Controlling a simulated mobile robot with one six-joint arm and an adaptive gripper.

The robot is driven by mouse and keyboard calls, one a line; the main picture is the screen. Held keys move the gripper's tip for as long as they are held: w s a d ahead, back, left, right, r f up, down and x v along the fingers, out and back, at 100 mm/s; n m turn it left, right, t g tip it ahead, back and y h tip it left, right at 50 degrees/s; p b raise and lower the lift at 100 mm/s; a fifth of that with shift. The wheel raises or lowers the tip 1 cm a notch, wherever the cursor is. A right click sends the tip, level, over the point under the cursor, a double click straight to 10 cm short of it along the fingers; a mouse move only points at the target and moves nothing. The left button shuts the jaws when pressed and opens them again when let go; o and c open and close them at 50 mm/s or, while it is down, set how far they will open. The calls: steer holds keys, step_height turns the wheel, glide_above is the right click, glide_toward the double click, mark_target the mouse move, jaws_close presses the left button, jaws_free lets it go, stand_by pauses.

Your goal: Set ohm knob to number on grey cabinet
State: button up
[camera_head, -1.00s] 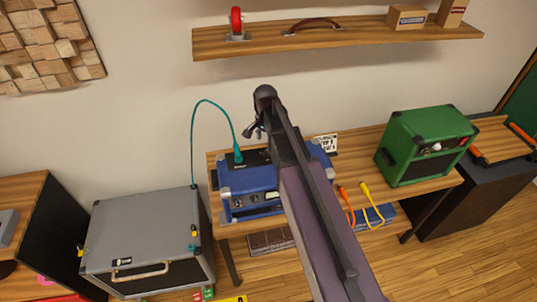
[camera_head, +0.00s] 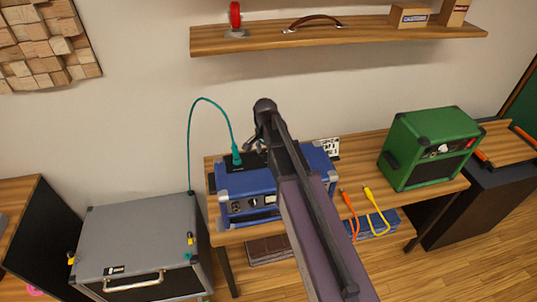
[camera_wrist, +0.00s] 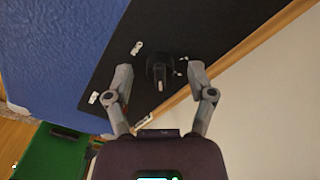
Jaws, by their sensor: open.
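The grey cabinet (camera_head: 136,237) stands on the floor at lower left in the head view, with a grey top, a handle and yellow plugs; I cannot read its number there. The blue amp (camera_head: 246,183) sits on the wooden bench, partly behind my arm. In the wrist view its blue top (camera_wrist: 60,50) borders a black panel (camera_wrist: 215,30) carrying a black knob (camera_wrist: 160,70) with small white labels around it, too small to read. My gripper (camera_wrist: 160,76) is open, its fingers on either side of the knob with gaps; contact is not visible. My gripper also shows above the blue amp (camera_head: 262,142).
A teal cable (camera_head: 191,140) loops up from the cabinet to the amp's top. A green amp (camera_head: 430,150) stands at right on the bench (camera_head: 370,160). Orange (camera_head: 349,205) and yellow (camera_head: 375,203) cables hang in front. A shelf (camera_head: 370,32) runs along the wall above.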

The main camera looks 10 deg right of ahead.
jaws_close()
steer(key=shift+d, duration=0.35)
steer(key=shift+a, duration=0.2)
steer(key=shift+s, duration=0.1)
steer(key=shift+a+n, duration=0.15)
steer(key=shift+n, duration=0.15)
steer(key=shift+n, duration=0.6)
stand_by(0.9)
